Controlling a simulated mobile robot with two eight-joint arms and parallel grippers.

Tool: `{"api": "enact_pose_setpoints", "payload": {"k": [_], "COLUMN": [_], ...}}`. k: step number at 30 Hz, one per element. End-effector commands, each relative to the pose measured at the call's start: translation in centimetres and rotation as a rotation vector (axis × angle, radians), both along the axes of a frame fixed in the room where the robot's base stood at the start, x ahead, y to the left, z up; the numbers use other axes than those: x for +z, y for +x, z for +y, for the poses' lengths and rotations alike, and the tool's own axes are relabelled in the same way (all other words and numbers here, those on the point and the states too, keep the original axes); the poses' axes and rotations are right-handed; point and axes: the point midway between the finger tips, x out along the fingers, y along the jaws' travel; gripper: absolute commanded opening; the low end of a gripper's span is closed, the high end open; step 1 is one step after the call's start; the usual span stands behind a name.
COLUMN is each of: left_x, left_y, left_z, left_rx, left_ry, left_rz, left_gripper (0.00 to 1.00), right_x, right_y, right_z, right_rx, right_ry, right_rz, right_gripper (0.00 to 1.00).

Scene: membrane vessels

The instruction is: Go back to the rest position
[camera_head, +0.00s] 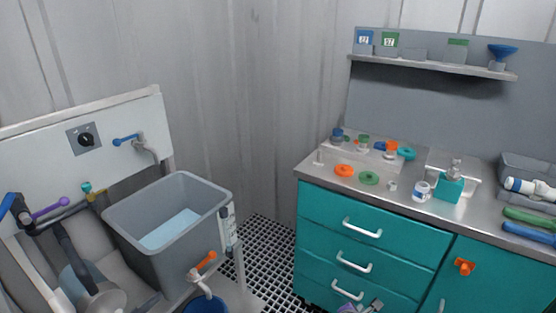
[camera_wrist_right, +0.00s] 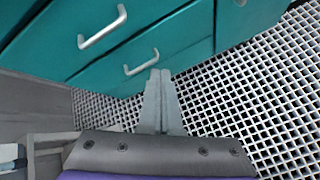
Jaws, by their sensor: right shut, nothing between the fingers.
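My right gripper (camera_head: 375,304) shows at the bottom edge of the head view, in front of the lower teal drawers. In the right wrist view its two grey fingers (camera_wrist_right: 160,76) are together and hold nothing. They point toward the drawer fronts and the white grid floor. My left gripper is not in view.
The teal drawer cabinet (camera_head: 335,218) bears rings, a teal bottle (camera_head: 450,184) and a small jar (camera_head: 421,191). A shelf (camera_head: 430,65) hangs above. At left are a grey tank (camera_head: 170,240) with bluish liquid, and pipework. Grid floor (camera_head: 268,245) lies clear between.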

Motion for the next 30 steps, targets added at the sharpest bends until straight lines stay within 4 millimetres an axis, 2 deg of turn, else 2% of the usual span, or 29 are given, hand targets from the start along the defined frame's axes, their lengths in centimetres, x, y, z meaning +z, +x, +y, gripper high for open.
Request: {"api": "enact_pose_setpoints", "payload": {"k": [1,3,9,15,18,27,30], "left_x": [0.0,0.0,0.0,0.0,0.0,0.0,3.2], "left_y": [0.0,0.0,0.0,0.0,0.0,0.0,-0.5], "left_z": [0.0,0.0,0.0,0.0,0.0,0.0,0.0], "left_rx": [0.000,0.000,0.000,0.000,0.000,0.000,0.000], "left_ry": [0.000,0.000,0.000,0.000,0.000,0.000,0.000], "left_rz": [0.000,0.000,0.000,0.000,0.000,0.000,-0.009], "left_gripper": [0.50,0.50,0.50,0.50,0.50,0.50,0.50], "right_x": [1.3,2.6,5.4,6.6,6.8,6.4,9.6], "right_y": [-1.7,-4.0,-11.2,-18.6,-21.5,-28.2,-28.4], "right_z": [-0.1,0.0,1.0,2.9,3.9,6.5,6.5], "right_rx": [-0.080,-0.206,-0.589,-0.991,-1.163,-1.591,-1.582], "right_ry": [0.097,0.241,0.633,0.973,1.099,1.353,1.359], "right_rz": [-0.025,-0.062,-0.151,-0.213,-0.230,-0.252,-0.258], "right_gripper": [0.00,0.00,0.00,0.00,0.00,0.00,0.00]}}
